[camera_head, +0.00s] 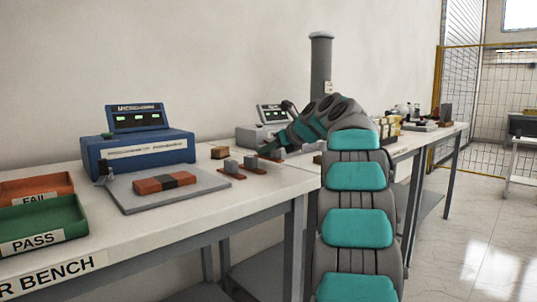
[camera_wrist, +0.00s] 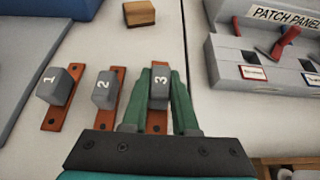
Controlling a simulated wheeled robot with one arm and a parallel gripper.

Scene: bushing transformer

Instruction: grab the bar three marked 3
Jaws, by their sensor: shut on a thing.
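In the wrist view, the bar marked 3 (camera_wrist: 159,84) has a grey block on a copper-coloured strip with dark holes. My gripper (camera_wrist: 160,78) has its green fingers around that grey block, one on each side, shut on it. The strip shows below the block, between the fingers, and appears to lie on the white bench. Bar 2 (camera_wrist: 104,90) and bar 1 (camera_wrist: 55,88) lie to the left in the same row. In the head view, my gripper (camera_head: 272,152) is at the right end of the row and largely covers bar 3.
A small wooden block (camera_wrist: 139,13) lies beyond the bars. A grey patch panel (camera_wrist: 262,75) with levers stands close to the right. In the head view, a blue micro-ohmmeter (camera_head: 138,155), a grey plate (camera_head: 168,192) with a copper bar, a red tray (camera_head: 38,187) and a green tray (camera_head: 42,222) are to the left.

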